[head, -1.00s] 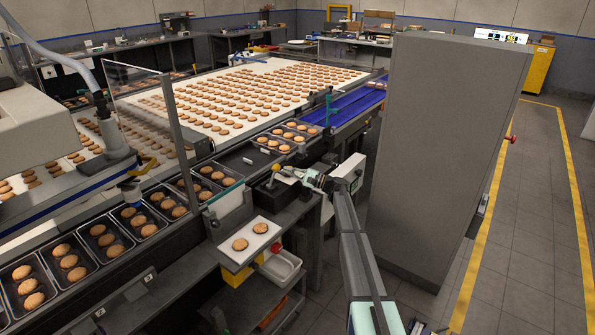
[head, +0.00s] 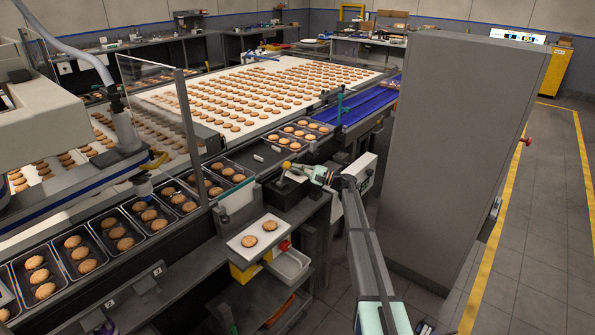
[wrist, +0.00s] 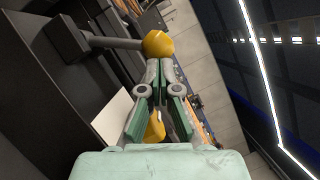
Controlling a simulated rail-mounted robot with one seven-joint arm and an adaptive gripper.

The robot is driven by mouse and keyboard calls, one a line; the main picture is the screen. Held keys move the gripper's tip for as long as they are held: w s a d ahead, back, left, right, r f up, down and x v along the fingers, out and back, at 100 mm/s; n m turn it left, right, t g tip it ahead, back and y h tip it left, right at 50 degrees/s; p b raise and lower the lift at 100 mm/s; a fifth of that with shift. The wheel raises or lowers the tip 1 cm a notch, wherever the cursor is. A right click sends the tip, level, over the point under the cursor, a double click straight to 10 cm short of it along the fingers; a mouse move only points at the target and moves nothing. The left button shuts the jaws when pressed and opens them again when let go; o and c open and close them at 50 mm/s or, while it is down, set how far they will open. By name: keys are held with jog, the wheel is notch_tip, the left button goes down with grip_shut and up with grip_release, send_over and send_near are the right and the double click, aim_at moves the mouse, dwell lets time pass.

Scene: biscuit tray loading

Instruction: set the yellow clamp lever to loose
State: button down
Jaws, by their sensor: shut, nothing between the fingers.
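The yellow clamp lever's ball knob (head: 286,166) stands above a dark block at the right end of the tray line. In the wrist view the knob (wrist: 158,44) sits on a grey shaft (wrist: 115,42) rising from a black base (wrist: 66,38). My gripper (wrist: 160,63) is shut and empty, its fingertips right at the knob, seeming to touch its side rather than hold it. In the head view my gripper (head: 297,169) is just right of the knob. The shaft is hard to make out there, so I cannot tell the lever's exact setting.
A tall grey cabinet (head: 445,150) stands close to the right of my arm. A white plate (head: 240,243) with two biscuits is in front of the lever. Filled biscuit trays (head: 120,235) line the left. A blue conveyor (head: 372,108) lies behind.

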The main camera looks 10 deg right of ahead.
jog(key=shift+s+a+r+n+b, duration=0.2)
jog(key=shift+n+b, duration=0.2)
jog(key=shift+b, duration=0.2)
jog(key=n+b, duration=0.1)
jog(key=b, duration=0.1)
jog(key=s+a+r+n+g+h+b, duration=0.1)
jog(key=n+b, duration=0.1)
jog(key=b, duration=0.1)
jog(key=shift+s+a+b, duration=0.15)
jog(key=shift+a+b, duration=0.05)
jog(key=shift+b, duration=0.15)
jog(key=n+b, duration=0.1)
jog(key=s+a+r+n+b, duration=0.1)
jog(key=b, duration=0.1)
jog(key=a+n+h+b, duration=0.1)
jog(key=b, duration=0.1)
jog(key=shift+s+r+g, duration=0.3)
jog(key=shift+s+g, duration=0.1)
jog(key=shift+s+a+r+n+h+b, duration=0.15)
jog(key=shift+s+a+n+h+b, duration=0.8)
jog(key=shift+n+b, duration=0.55)
jog(key=shift+s+a+r+n+h+b, duration=0.1)
jog(key=shift+s+a+n+h+b, duration=0.6)
jog(key=shift+a+n+b, duration=0.75)
jog(key=shift+d+m, duration=0.25)
jog(key=shift+d, duration=0.1)
jog(key=shift+r, duration=0.1)
